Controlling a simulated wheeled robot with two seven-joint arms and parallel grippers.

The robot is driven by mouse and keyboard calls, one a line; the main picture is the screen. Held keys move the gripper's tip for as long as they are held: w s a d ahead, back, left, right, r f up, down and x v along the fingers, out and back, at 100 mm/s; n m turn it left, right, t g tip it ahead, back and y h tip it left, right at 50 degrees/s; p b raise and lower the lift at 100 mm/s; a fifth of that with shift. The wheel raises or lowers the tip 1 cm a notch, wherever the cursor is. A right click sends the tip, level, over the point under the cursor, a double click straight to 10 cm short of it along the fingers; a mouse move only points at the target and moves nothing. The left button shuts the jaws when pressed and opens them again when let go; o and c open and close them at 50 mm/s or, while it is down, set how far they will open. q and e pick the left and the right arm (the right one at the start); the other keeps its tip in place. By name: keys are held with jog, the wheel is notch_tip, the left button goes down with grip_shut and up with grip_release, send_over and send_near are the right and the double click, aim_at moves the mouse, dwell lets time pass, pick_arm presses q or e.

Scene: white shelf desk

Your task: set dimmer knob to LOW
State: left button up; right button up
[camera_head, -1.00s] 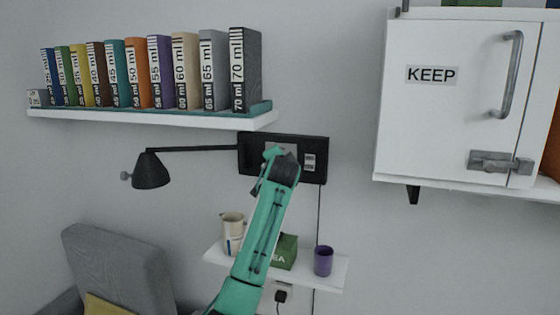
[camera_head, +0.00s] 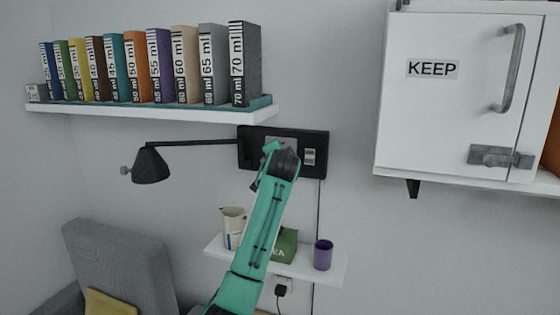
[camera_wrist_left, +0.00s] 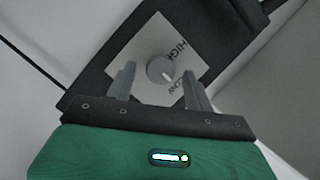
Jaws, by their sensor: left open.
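The dimmer knob (camera_wrist_left: 160,70) is a round grey dial with a light pointer mark, on a pale plate (camera_wrist_left: 150,40) lettered HIGH and LOW. Its mark points down and slightly right, toward the LOW lettering. My left gripper (camera_wrist_left: 158,82) is open, its two fingers apart on either side of the knob in the wrist view; I cannot tell whether they touch it. In the head view, the left gripper (camera_head: 273,148) is in front of the black wall panel (camera_head: 318,140), and my wrist hides the knob. My right gripper is not in view.
A black lamp (camera_head: 150,165) extends left from the panel. Below, a small shelf (camera_head: 303,270) holds a jug (camera_head: 232,225), a green box (camera_head: 286,245) and a purple cup (camera_head: 323,254). A white KEEP cabinet (camera_head: 440,120) is at right.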

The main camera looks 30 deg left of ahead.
pick_arm(q)
jog(key=b+v, duration=0.4)
jog(key=v, duration=0.9)
jog(key=shift+s, duration=0.2)
jog(key=shift+d+f, duration=0.1)
jog(key=shift+f, duration=0.05)
